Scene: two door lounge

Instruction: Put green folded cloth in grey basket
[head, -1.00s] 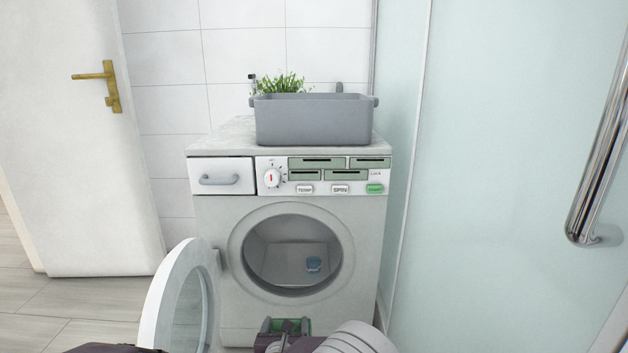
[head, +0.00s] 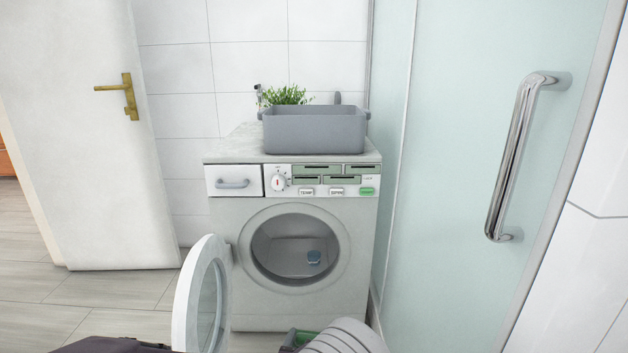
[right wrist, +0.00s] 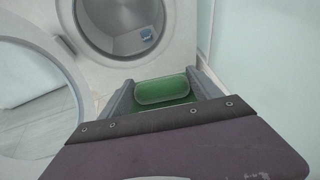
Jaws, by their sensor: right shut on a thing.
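The green folded cloth (right wrist: 163,90) is between the fingers of my right gripper (right wrist: 165,92), which is shut on it in the right wrist view. In the head view only a bit of the cloth (head: 304,338) and part of the right gripper (head: 298,340) show at the bottom edge, in front of the washing machine. The grey basket (head: 315,131) stands upright on top of the washing machine, well above and beyond the gripper. Its inside is mostly hidden by its front wall. My left gripper is not in view.
The washing machine (head: 230,270) has its round door (head: 190,300) swung open to the left. A small blue thing (head: 313,257) lies in the drum. A green plant (head: 284,95) shows behind the basket. A glass shower door with a metal handle (head: 515,150) is on the right.

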